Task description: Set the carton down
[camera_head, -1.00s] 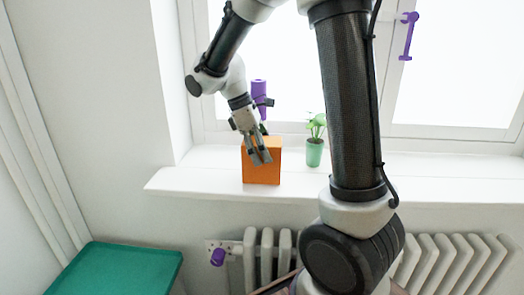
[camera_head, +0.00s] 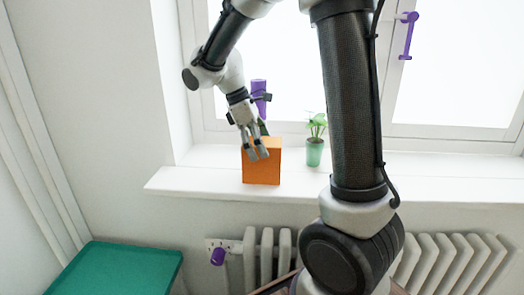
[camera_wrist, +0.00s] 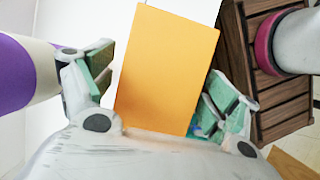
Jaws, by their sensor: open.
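The orange carton (camera_head: 262,169) stands upright on the white windowsill (camera_head: 205,178), near its front edge. My gripper (camera_head: 257,154) is at the top of the carton in the head view, with its fingers in front of the carton's upper part. In the wrist view the carton (camera_wrist: 168,70) lies between the two spread fingers of my gripper (camera_wrist: 158,90), with a gap on the left side. On the right, the finger pad is close to the carton's lower edge; I cannot tell whether they touch. My gripper is open.
A green potted plant (camera_head: 314,150) stands on the sill to the right of the carton. A purple object (camera_head: 258,88) shows behind my gripper. A radiator (camera_head: 440,262) is below the sill, and a green tray-like surface (camera_head: 118,270) is at lower left.

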